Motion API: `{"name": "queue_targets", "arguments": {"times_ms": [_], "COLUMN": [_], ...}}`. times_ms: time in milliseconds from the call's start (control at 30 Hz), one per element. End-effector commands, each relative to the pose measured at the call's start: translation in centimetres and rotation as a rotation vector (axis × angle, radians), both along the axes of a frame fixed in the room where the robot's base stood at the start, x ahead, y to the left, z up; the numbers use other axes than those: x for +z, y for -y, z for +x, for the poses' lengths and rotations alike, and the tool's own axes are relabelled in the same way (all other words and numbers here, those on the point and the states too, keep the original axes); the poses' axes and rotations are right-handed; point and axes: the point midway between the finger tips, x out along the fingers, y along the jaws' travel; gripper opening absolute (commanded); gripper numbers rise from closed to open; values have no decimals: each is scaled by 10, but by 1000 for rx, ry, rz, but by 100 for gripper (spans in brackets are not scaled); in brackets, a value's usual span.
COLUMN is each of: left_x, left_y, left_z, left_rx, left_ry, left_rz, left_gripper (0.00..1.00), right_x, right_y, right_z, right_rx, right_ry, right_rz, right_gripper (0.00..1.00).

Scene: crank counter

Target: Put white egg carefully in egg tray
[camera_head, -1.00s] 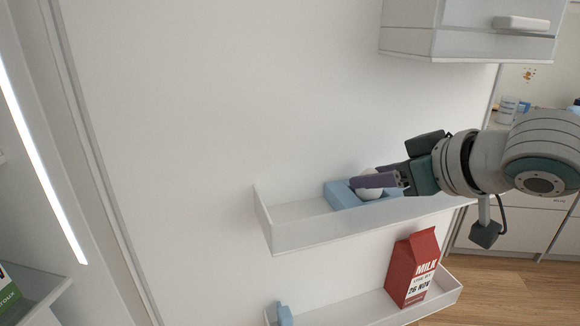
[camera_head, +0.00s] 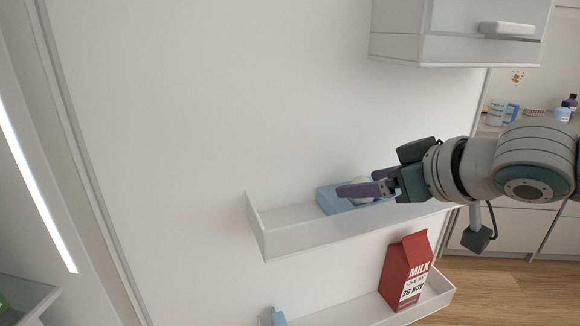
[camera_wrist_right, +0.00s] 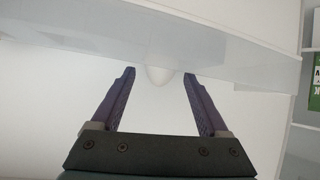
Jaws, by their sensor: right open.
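The white egg (camera_head: 361,185) is at the blue egg tray (camera_head: 336,203) on the upper door shelf in the head view. It is partly hidden behind my right gripper's purple fingers, so I cannot tell how deep it sits. My right gripper (camera_head: 358,184) reaches in from the right with its fingers spread. In the right wrist view the open fingers (camera_wrist_right: 158,84) have a gap between them, and the pale rounded egg (camera_wrist_right: 158,77) shows just beyond their tips. It looks apart from both fingers. My left gripper is not in view.
The upper shelf (camera_head: 300,236) has a low front wall, and its left part is bare. A red milk carton (camera_head: 405,270) stands on the lower shelf, which also holds a small light blue item (camera_head: 278,316) at its left. A white compartment (camera_head: 455,45) is above right.

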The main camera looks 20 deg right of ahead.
Motion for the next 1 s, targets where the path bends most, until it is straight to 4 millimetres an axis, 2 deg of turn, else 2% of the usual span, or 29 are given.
{"name": "queue_targets", "arguments": {"times_ms": [600,900,1000], "left_x": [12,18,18], "left_y": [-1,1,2], "left_z": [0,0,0], "left_rx": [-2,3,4], "left_ry": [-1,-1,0], "left_rz": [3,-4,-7], "left_gripper": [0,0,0], "right_x": [48,60,58], "right_y": [7,9,9], "right_z": [-80,-98,-102], "right_rx": [1,0,-9], "right_ry": [-6,-1,-8], "right_rz": [0,1,-1], "right_gripper": [78,78,78]}}
